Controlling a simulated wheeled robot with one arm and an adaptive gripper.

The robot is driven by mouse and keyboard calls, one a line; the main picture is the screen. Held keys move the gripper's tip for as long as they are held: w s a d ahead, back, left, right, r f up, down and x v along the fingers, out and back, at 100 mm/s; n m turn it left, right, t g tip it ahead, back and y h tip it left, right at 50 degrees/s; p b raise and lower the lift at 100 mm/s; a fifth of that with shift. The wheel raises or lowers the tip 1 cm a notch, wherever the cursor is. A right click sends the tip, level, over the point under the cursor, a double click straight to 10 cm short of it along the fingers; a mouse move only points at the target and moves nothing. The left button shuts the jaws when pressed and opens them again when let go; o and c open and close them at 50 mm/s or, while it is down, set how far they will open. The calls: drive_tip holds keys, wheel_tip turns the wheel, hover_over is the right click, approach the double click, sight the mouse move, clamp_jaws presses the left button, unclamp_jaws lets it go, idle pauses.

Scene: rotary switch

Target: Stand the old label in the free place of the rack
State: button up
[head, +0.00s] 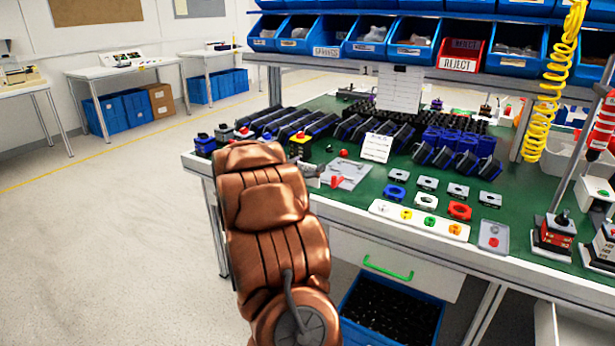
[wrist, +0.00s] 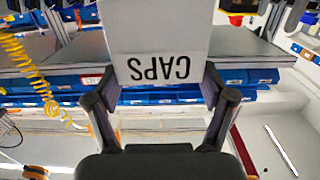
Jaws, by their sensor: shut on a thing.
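A white label (wrist: 160,35) with the black word CAPS, upside down in the wrist view, is held between the two fingers of my gripper (wrist: 160,78). The fingers grip it at its left and right edges. In the head view my brown arm hides most of the gripper; only a small grey part shows by the left end of the bench. I cannot pick out the rack or its free place for certain in either view.
The green bench (head: 335,205) carries blue and black parts, a grey tray (head: 346,174), a white card (head: 377,147) and a white strip of coloured rings (head: 420,220). Blue bins and a red REJECT bin (head: 460,56) stand on the shelf above. The floor left of the bench is clear.

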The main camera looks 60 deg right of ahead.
drive_tip(key=shift+f, duration=1.65)
drive_tip(key=shift+f+b, duration=0.1)
drive_tip(key=shift+b, duration=0.2)
drive_tip(key=o, duration=0.8)
drive_tip(key=shift+f, duration=0.1)
drive_tip(key=shift+a+r, duration=0.1)
drive_tip(key=shift+r, duration=0.1)
drive_tip(key=a, duration=1.1)
drive_tip(key=shift+s+a+r+p, duration=0.25)
drive_tip(key=shift+s+a+p, duration=0.05)
drive_tip(key=shift+a, duration=0.1)
